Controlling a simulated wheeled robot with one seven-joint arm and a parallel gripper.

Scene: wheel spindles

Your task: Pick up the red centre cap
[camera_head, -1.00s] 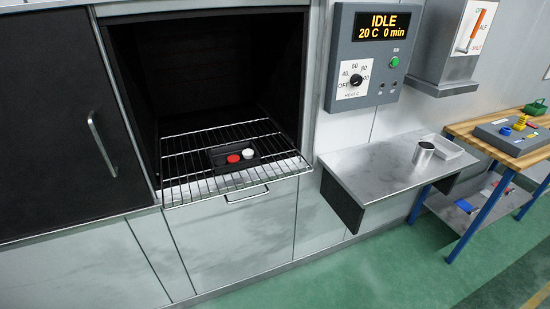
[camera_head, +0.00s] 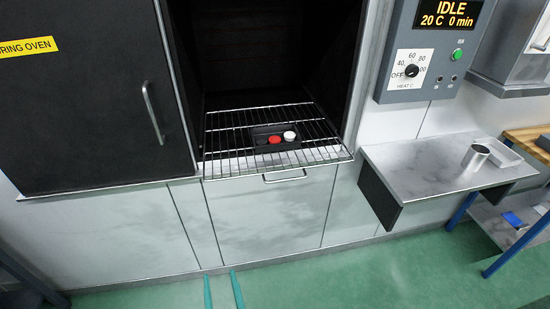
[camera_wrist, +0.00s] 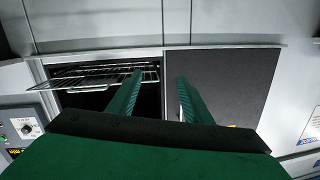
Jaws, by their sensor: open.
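The red centre cap (camera_head: 275,140) lies in a small dark tray (camera_head: 256,131) on the wire rack (camera_head: 225,166) of the open oven. A white cap (camera_head: 290,136) sits in the tray to its right. My gripper (camera_head: 220,274) shows at the bottom of the head view as two green fingers, apart and empty, in front of and well short of the rack. In the wrist view my gripper (camera_wrist: 160,78) is also open, with the rack (camera_wrist: 95,76) beyond and left of the fingers. I cannot make out the caps there.
The oven's dark left door (camera_head: 85,100) is shut, with a bar handle. Oven walls enclose the rack's sides; its front edge sticks out. A steel shelf (camera_head: 425,165) with a metal cup (camera_head: 475,157) stands at right. A control box (camera_head: 430,50) hangs above. The green floor in front is clear.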

